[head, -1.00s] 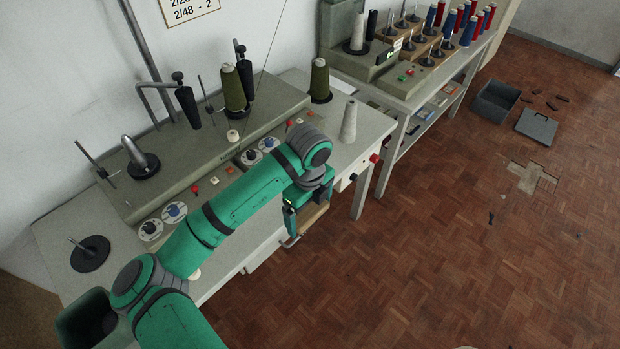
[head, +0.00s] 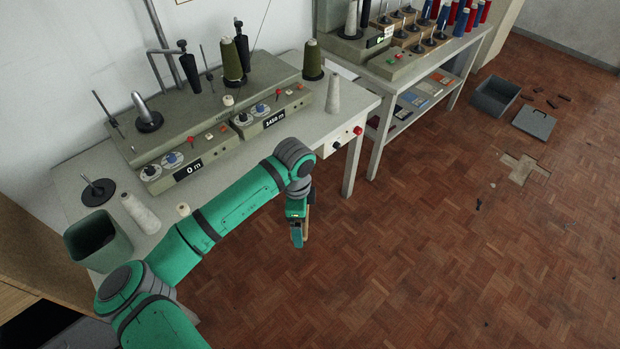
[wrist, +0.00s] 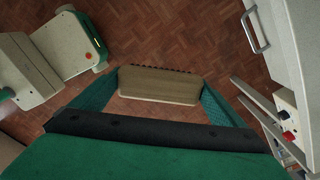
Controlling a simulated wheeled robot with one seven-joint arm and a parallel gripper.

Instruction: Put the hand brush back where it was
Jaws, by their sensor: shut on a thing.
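The hand brush (wrist: 158,86) shows in the wrist view as a pale wooden block with a row of dark bristle tufts along its far edge. My gripper (wrist: 160,92) is shut on it, with one green finger at each end of the block. In the head view my gripper (head: 299,228) hangs over the floor, just off the front of the winding table (head: 232,232). Only a thin tan strip of the brush (head: 307,222) shows there, mostly hidden by the gripper. The brush is in the air, clear of the table. I cannot tell which spot it came from.
The table holds a winding machine (head: 190,115), thread cones (head: 333,92) and a green bin (head: 98,240). A second table (head: 425,75) with a lower shelf stands behind. A grey box (head: 495,98) and its lid (head: 534,122) lie on the floor. The floor at right is mostly open.

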